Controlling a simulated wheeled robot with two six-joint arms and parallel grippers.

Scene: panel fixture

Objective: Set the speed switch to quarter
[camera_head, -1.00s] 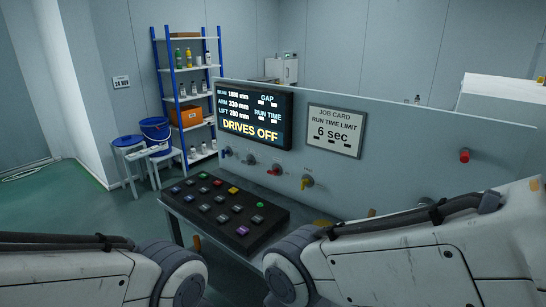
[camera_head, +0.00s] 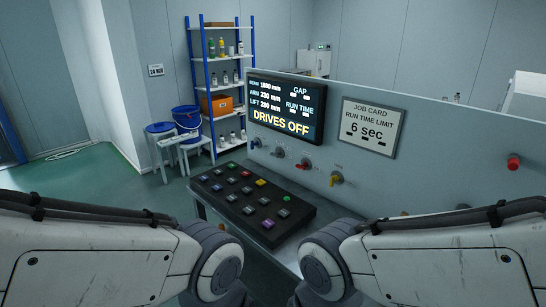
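A row of rotary switches runs along the lower part of the upright panel (camera_head: 440,182): a blue one (camera_head: 256,143), a dark grey one (camera_head: 279,152), a red one (camera_head: 304,164) and a yellow one (camera_head: 336,179). Their labels are too small to read, so I cannot tell which is the speed switch or its setting. The display (camera_head: 286,108) above them reads DRIVES OFF. My two arms come in from the lower left and lower right, but neither gripper is in view.
A black console (camera_head: 238,216) with several coloured buttons sits before the panel. A red knob (camera_head: 513,162) is at the panel's right. Shelves (camera_head: 220,60), a blue bucket (camera_head: 186,119) and stools stand behind, with open floor at left.

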